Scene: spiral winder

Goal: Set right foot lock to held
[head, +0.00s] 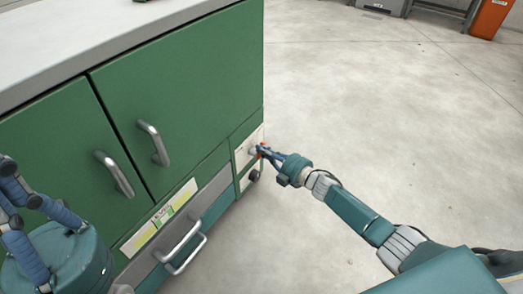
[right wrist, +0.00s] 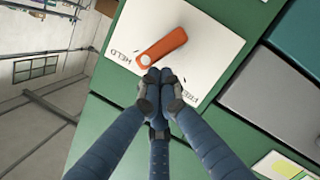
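The foot lock is an orange lever (right wrist: 168,44) on a white plate (right wrist: 205,42) on the green cabinet. The plate shows upside down in the right wrist view, with HELD at left and FREE at lower right. The lever lies slanted; its end with a pale dot is nearer HELD. My right gripper (right wrist: 153,77) has its fingertips together, with nothing seen between them. They are right at the dotted end, on its FREE side; contact is unclear. In the head view, my right gripper (head: 262,151) hides most of the lever. My left gripper (head: 22,198) is partly in view at the left.
The green cabinet (head: 190,80) has two doors with metal handles, and a drawer with a handle (head: 184,250) below. The concrete floor to the right is open. An orange bin (head: 490,18) stands far off.

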